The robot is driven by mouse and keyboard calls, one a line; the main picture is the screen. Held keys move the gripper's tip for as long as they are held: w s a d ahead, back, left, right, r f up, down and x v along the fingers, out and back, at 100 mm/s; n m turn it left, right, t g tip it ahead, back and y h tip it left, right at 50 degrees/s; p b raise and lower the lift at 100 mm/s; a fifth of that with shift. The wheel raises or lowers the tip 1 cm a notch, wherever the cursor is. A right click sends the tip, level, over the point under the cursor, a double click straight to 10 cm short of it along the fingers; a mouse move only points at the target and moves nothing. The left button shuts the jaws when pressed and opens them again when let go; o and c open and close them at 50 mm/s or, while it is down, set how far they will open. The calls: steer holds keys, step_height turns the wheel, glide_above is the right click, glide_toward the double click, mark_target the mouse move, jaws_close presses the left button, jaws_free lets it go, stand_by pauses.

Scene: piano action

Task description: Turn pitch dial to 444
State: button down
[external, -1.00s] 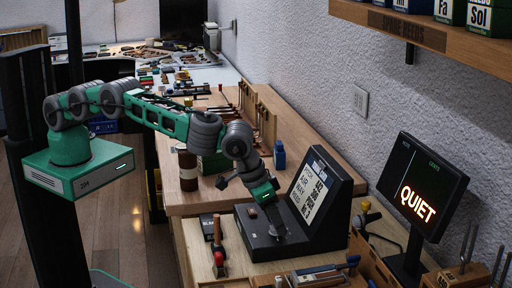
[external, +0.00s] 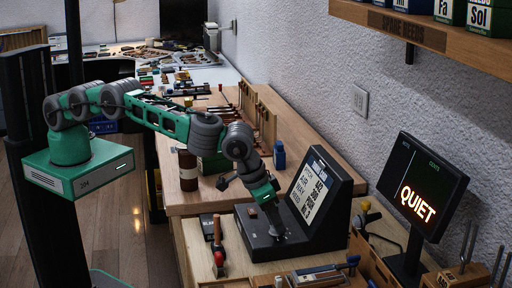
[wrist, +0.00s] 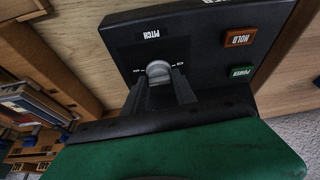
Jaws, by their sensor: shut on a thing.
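The black pitch console (external: 255,236) stands on the wooden bench, with a tilted screen (external: 314,191) at its back. The screen's top line seems to read PITCH 442; the small text is hard to read. In the wrist view the grey pitch dial (wrist: 158,70) sits on the console's dark top (wrist: 205,45), near the PITCH label. My gripper (wrist: 160,92) is shut on the dial, one dark finger on each side. In the external view my gripper (external: 279,232) reaches down onto the console top, and the dial is hidden there.
An orange HOLD button (wrist: 239,38) and a green POWER button (wrist: 241,71) lie beside the dial. A monitor reading QUIET (external: 424,190) stands at right. A red-tipped tool (external: 218,250) lies left of the console. Clamps and tools crowd the front.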

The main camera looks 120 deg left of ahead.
steer(key=shift+f+m+b, duration=0.25)
steer(key=shift+m+b, duration=0.05)
steer(key=shift+b, duration=0.85)
steer(key=shift+r+m+t+b, duration=0.25)
steer(key=shift+m+t+b, duration=0.05)
steer(key=shift+m+b, duration=0.3)
steer(key=c, duration=1)
jaws_free()
steer(key=shift+h, duration=0.3)
steer(key=shift+r, duration=0.1)
steer(key=b+v, duration=0.1)
steer(key=v, duration=0.6)
steer(key=shift+s+d+r, duration=0.1)
steer(key=shift+s+r, duration=0.05)
steer(key=shift+r, duration=0.1)
